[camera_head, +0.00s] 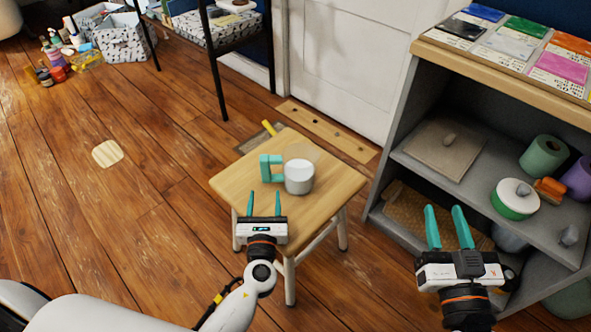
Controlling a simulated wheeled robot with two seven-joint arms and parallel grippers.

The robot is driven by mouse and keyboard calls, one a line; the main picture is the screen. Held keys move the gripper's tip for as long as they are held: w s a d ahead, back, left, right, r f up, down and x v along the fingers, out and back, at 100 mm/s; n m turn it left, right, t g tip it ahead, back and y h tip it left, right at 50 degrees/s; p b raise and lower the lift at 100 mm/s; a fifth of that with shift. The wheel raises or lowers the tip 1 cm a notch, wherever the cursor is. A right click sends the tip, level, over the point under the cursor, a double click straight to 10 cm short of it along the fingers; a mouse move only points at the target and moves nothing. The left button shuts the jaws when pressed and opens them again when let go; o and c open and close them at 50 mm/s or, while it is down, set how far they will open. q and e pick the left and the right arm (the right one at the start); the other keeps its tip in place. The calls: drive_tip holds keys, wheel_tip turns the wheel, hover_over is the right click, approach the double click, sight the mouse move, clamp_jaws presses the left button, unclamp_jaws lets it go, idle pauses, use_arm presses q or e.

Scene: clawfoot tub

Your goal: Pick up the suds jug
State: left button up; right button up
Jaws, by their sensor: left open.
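The suds jug (299,178) stands upright on a small wooden stool (325,203). It looks like a white cylinder with a pale, see-through upper part and a teal C-shaped handle (266,168) on its left side. My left gripper (264,195) is open and empty, with its two teal fingers apart. In the picture it is just below the handle, over the stool's front left part, and a gap shows between fingertips and handle. My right gripper (445,209) is open and empty, well to the right of the stool, in front of the shelf unit.
A grey shelf unit (400,120) on the right holds a lidded tub (515,199), rolls and a flat board (440,150). A black-framed stand (215,65) is behind. Bottles (55,65) cluster at the far left. The wooden floor left of the stool is mostly clear.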

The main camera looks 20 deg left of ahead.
sight(265, 175)
use_arm(q)
drive_tip(key=x, duration=0.5)
drive_tip(key=shift+w+a+b, duration=0.15)
drive_tip(key=shift+w+b, duration=0.15)
drive_tip(key=shift+b, duration=0.05)
drive_tip(key=b+x, duration=0.1)
drive_tip(key=x, duration=0.4)
drive_tip(key=shift+w+a+r, duration=0.15)
drive_tip(key=shift+w, duration=0.25)
clamp_jaws()
use_arm(e)
drive_tip(key=r+t, duration=0.1)
drive_tip(key=r, duration=0.1)
drive_tip(key=s+r+t+y, duration=0.1)
drive_tip(key=t, duration=0.1)
drive_tip(key=r+t, duration=0.1)
drive_tip(key=r, duration=0.1)
drive_tip(key=shift+s+a+r+y, duration=0.2)
drive_tip(key=shift+a+r+y, duration=0.1)
drive_tip(key=shift+r, duration=0.05)
use_arm(q)
drive_tip(key=shift+r, duration=0.1)
